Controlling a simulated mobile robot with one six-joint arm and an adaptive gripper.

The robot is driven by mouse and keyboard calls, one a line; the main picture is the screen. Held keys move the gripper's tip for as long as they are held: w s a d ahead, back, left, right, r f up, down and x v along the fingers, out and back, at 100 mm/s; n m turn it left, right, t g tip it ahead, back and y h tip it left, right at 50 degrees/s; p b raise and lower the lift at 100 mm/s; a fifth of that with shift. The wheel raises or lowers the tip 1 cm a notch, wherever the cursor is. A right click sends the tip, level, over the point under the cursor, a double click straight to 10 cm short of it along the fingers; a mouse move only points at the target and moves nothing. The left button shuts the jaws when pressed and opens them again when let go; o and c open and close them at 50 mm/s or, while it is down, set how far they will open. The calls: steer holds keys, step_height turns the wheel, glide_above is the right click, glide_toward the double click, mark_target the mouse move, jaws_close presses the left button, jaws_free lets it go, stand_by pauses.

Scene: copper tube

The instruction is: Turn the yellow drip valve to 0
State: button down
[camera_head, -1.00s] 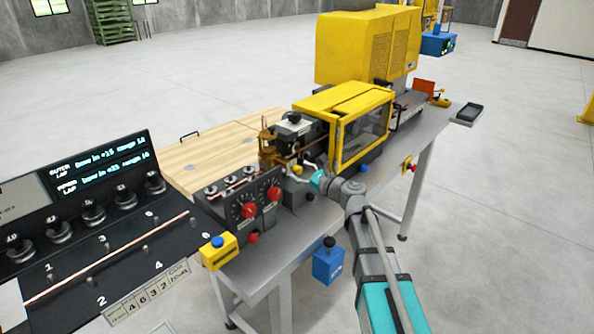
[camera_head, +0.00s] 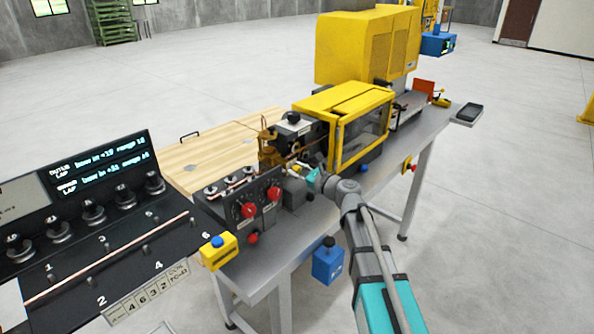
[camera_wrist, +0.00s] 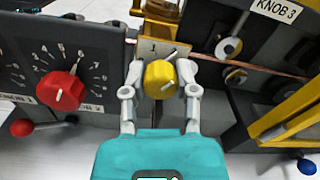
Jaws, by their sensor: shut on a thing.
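The yellow drip valve (camera_wrist: 159,84) is a round knob with a pale pointer line, in the middle of the wrist view. The line runs from the middle toward the lower left and upper right. A small plate (camera_wrist: 160,48) behind it shows a "1"; its other marks are hidden or too small to read. My gripper (camera_wrist: 160,82) has its two grey fingers on either side of the knob, shut on it. In the head view my gripper (camera_head: 313,172) is at the machine beside the yellow guard, and the valve is hard to make out.
A red dial (camera_wrist: 60,91) with numbers is left of the valve, with a red ball lever (camera_wrist: 22,128) below it. A copper tube (camera_wrist: 270,69) runs behind to the right. The yellow-framed guard (camera_head: 362,125) stands close on the right.

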steer(key=shift+n, duration=0.3)
steer(key=n, duration=0.5)
steer(key=shift+f+n, duration=0.1)
steer(key=shift+n, duration=0.2)
steer(key=n, duration=1.2)
steer(key=shift+f+n, duration=0.1)
steer(key=shift+n, duration=0.2)
steer(key=n, duration=0.5)
steer(key=shift+d, duration=0.1)
